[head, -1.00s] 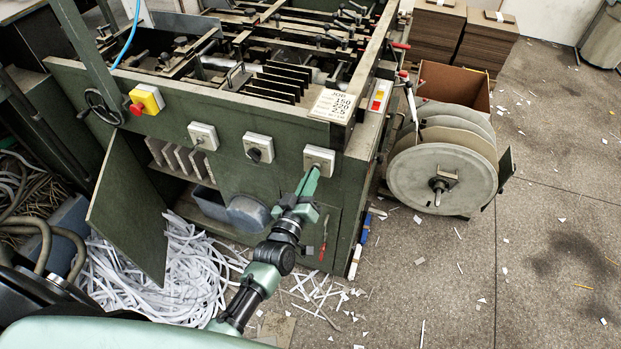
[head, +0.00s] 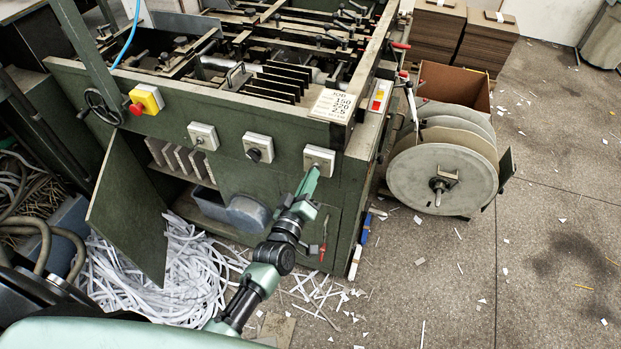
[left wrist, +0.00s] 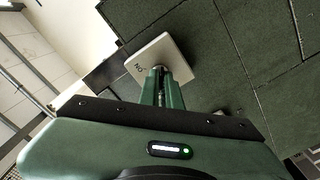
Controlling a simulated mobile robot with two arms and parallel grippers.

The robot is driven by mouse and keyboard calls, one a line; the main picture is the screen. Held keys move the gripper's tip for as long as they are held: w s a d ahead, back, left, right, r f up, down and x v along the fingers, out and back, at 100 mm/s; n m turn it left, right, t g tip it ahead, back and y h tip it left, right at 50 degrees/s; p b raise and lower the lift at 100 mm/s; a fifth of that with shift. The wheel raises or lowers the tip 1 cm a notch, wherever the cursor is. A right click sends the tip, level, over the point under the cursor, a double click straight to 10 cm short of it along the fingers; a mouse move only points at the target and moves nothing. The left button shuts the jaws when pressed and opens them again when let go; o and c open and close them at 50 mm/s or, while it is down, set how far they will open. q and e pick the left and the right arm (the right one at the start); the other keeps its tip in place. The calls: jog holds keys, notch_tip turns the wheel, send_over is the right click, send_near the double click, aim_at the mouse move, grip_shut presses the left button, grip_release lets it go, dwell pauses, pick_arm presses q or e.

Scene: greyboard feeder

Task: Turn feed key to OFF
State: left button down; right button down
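The feed key's pale square switch plate (head: 319,153) is the rightmost of three on the green machine front. In the left wrist view the plate (left wrist: 145,57) appears tilted, with lettering that looks like ON, upside down, near its left edge. My left gripper (head: 311,174) reaches up to this plate. In the left wrist view its two green fingers (left wrist: 161,76) are close together at the plate's face and appear shut on the feed key. The key itself is mostly hidden between the fingertips, so its exact angle cannot be told. My right gripper is not in view.
Two similar switch plates (head: 203,136) (head: 258,148) and a red stop button on a yellow box (head: 146,100) sit to the left. An open cabinet door (head: 130,208) and paper strips (head: 185,262) lie below.

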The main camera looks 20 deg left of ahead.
pick_arm(q)
jog(key=c, duration=1.6)
grip_release()
jog(key=shift+s, duration=0.1)
jog(key=s+b, duration=0.1)
jog(key=s, duration=0.6)
jog(key=shift+s+a, duration=0.1)
jog(key=shift+s, duration=0.25)
jog(key=shift+f, duration=0.15)
